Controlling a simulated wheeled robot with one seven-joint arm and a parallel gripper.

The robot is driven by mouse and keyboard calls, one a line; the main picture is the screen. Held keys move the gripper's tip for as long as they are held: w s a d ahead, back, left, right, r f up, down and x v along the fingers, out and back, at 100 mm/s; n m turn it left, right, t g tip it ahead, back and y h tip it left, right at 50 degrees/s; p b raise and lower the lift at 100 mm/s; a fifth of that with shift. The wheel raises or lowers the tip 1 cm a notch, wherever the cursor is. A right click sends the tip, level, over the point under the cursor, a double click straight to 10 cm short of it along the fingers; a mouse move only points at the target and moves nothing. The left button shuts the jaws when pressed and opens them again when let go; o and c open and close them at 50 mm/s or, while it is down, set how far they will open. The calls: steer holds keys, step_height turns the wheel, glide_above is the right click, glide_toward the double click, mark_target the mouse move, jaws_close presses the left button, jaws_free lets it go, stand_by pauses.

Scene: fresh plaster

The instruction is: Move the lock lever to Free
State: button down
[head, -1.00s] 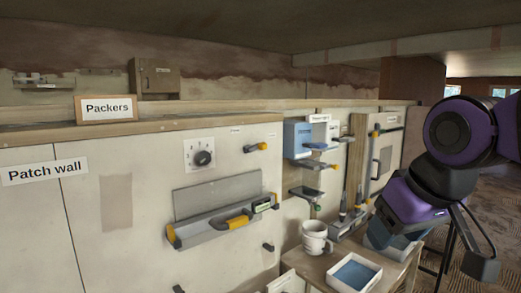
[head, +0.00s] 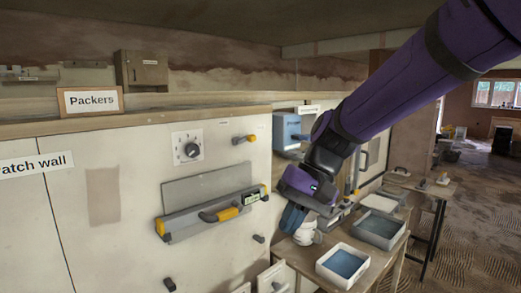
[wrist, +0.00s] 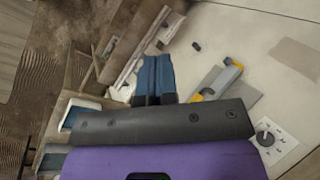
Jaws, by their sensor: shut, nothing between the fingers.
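My gripper (head: 291,220) has blue fingers, shut and empty, pointing down. It is below and right of the lever, apart from it, in front of the mug and bench. The fingers (wrist: 155,78) also show in the wrist view. I cannot make out the lever in the wrist view.
Open floor lies at the right.

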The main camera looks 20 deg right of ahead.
steer(key=w+a+f+m+t+y, duration=0.1)
steer(key=w+m+y, duration=0.2)
steer(key=w+y, duration=0.5)
steer(key=w+a+f+m+y, duration=0.2)
steer(key=w+m+y, duration=0.15)
steer(key=w, duration=0.75)
steer(key=w+d+f+m+t, duration=0.2)
steer(key=w+d+m+t, duration=0.5)
steer(key=t, duration=0.3)
steer(key=w+d+f+m+t, duration=0.1)
steer(key=w+d+m+t, duration=0.7)
steer(key=t, duration=0.2)
steer(key=shift+w+d+f+h, duration=0.15)
steer(key=shift+d+f+h, duration=0.2)
steer(key=shift+d, duration=0.05)
glide_toward(245, 140)
steer(key=w+r, duration=0.3)
steer(key=w, duration=0.1)
steer(key=shift+d+r, duration=0.15)
steer(key=shift+r, duration=0.35)
